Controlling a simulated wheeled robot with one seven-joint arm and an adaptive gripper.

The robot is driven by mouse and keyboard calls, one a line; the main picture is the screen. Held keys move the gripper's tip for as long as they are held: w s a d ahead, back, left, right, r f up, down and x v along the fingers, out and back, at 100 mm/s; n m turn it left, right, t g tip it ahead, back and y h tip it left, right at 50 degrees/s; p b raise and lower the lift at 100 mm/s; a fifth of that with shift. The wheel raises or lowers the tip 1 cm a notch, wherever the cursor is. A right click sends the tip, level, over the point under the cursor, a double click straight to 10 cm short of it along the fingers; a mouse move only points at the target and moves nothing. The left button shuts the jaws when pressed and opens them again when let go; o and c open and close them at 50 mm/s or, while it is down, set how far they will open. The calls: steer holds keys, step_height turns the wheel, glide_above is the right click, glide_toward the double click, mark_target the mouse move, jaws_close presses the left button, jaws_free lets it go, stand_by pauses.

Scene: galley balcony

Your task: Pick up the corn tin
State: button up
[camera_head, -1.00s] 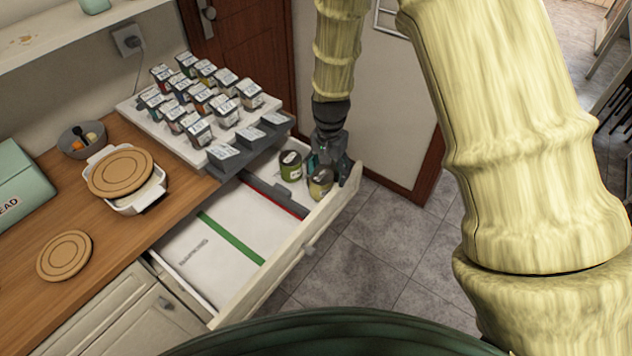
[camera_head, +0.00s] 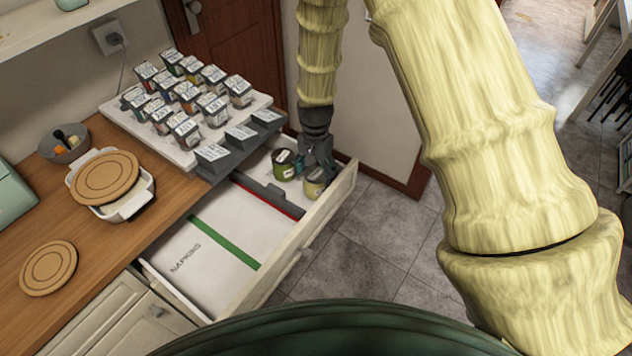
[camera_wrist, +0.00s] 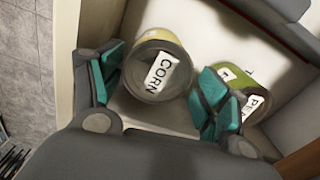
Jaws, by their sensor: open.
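The corn tin (camera_wrist: 158,68) has a grey lid with a white CORN label and a yellowish side; it stands in the open drawer (camera_head: 300,246). In the head view the corn tin (camera_head: 315,182) is at the drawer's far right corner, partly hidden. A green tin (camera_wrist: 262,84), its label starting "PE", stands to its right in the wrist view; it also shows in the head view (camera_head: 284,165). My gripper (camera_wrist: 160,90) is open, with teal-padded fingers on either side of the corn tin. The right finger lies between the two tins. I cannot tell whether the fingers touch the tin.
The drawer's front wall (camera_head: 290,250) is close to the corn tin. A grey divider (camera_head: 262,190) and a white napkin pack (camera_head: 200,255) lie in the drawer. A rack of spice jars (camera_head: 195,115) stands on the counter above. Open floor (camera_head: 370,240) lies to the right.

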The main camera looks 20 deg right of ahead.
steer(key=shift+s+f+p, duration=0.2)
steer(key=shift+f+p, duration=0.75)
steer(key=shift+f, duration=1.6)
steer(key=c, duration=1)
